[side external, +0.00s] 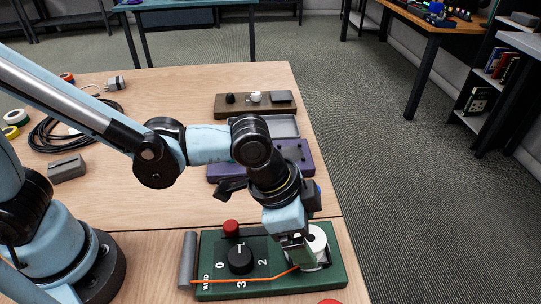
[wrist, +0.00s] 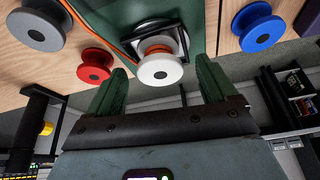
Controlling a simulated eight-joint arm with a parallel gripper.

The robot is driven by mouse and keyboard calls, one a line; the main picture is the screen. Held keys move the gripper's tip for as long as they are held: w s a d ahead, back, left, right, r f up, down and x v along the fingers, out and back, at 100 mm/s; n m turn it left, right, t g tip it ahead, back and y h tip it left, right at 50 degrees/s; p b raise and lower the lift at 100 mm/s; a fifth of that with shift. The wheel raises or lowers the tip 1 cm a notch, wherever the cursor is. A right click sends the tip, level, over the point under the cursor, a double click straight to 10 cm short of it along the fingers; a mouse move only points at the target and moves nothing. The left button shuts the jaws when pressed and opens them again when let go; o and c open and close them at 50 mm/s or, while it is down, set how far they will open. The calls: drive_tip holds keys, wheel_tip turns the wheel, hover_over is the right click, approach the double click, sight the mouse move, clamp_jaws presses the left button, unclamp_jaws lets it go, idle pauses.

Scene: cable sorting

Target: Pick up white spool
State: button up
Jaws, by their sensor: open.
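The white spool (side external: 318,240) sits at the right end of the green winding board (side external: 345,272), with an orange cable running to it. In the wrist view the white spool (wrist: 160,70) is face-on between the green fingers of my gripper (wrist: 162,72). The fingers are apart, with a gap visible on each side of the spool. In the side view my gripper (side external: 298,248) is low beside the spool, and its fingers partly hide it. I cannot tell there whether they touch it.
In the wrist view a red spool (wrist: 95,66) and a grey spool (wrist: 37,27) are left of the white one, and a blue spool (wrist: 257,28) is right. The board carries a black dial (side external: 240,260) and a red button (side external: 231,228). The table's right edge is close.

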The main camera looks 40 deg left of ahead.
sight(318, 239)
drive_tip(key=shift+w+d+f, duration=0.1)
drive_tip(key=shift+d+f, duration=0.05)
drive_tip(key=shift+f, duration=0.3)
drive_tip(key=c, duration=1.2)
drive_tip(key=shift+r, duration=0.1)
drive_tip(key=shift+r, duration=0.9)
wheel_tip(318, 239, up, 2)
drive_tip(key=shift+r, duration=0.2)
drive_tip(key=s+d+r, duration=0.1)
drive_tip(key=s+r, duration=0.1)
drive_tip(key=s, duration=0.1)
drive_tip(key=s+d+r, duration=0.1)
drive_tip(key=s+r, duration=0.1)
drive_tip(key=s, duration=0.2)
drive_tip(key=s+d+r, duration=0.1)
drive_tip(key=s+r, duration=0.1)
drive_tip(key=s, duration=0.2)
drive_tip(key=shift+s+d+r, duration=0.1)
drive_tip(key=shift+r, duration=0.2)
